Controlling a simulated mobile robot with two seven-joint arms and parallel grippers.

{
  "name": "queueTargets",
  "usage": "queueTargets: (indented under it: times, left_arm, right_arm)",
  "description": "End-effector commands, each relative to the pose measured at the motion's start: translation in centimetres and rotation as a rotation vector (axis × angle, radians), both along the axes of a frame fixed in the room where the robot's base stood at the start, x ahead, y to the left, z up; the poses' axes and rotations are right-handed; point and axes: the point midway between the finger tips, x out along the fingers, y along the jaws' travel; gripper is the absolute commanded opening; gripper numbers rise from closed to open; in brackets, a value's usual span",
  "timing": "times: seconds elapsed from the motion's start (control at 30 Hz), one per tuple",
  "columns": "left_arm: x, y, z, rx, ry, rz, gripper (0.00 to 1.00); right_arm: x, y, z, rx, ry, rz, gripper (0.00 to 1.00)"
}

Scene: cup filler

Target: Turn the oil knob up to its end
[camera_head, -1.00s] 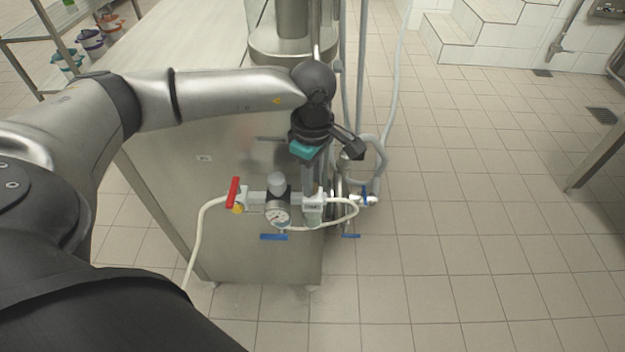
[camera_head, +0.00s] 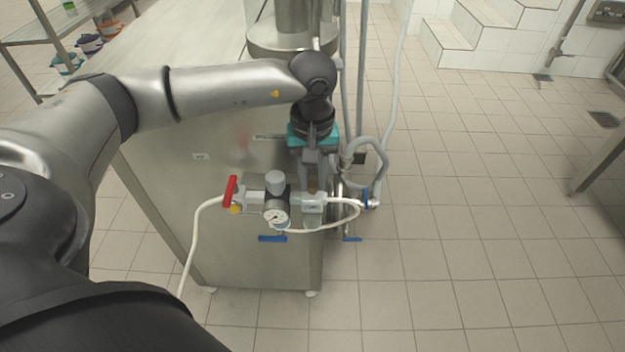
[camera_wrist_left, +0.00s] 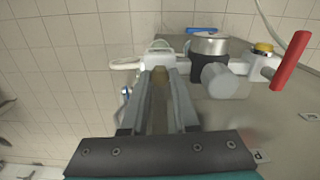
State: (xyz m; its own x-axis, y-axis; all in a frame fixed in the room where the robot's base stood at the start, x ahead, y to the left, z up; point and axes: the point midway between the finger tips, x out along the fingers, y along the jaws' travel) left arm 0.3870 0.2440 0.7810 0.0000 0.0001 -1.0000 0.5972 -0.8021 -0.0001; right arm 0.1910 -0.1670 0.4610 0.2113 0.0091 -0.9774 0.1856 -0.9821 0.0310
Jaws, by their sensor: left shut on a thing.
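The oil knob (camera_wrist_left: 159,77) is a small brownish-yellow piece, mostly hidden between my left fingers. It sits on top of the clear-bowled oiler unit (camera_head: 312,206), at the right end of the air-service assembly. My left gripper (camera_head: 313,187) points down at the oiler from above and is shut on the knob. In the left wrist view its two grey fingers (camera_wrist_left: 160,82) stand on either side of the knob. How far the knob is turned cannot be told. My right gripper is not in view.
Left of the oiler are a round gauge (camera_head: 276,213), a grey regulator knob (camera_head: 275,178) and a red lever (camera_head: 230,191). A white hose (camera_head: 194,240) and blue handles (camera_head: 272,239) are close by. Grey pipes (camera_head: 382,165) rise at the right. The tiled floor (camera_head: 470,240) is clear.

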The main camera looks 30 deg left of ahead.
Motion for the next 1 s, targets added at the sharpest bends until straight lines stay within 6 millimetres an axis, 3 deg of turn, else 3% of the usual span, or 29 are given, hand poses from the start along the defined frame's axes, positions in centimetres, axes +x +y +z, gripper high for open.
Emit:
queueTargets:
  times: [0.5, 1.0]
  left_arm:
    - [0.0, 0.0, 0.0, -0.002, -0.001, -0.392, 0.00]
    - [0.0, 0.0, 0.1, 0.000, -0.001, -0.500, 0.00]
  right_arm:
    - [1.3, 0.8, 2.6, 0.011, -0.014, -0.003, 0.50]
    - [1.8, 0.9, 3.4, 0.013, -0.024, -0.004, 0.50]
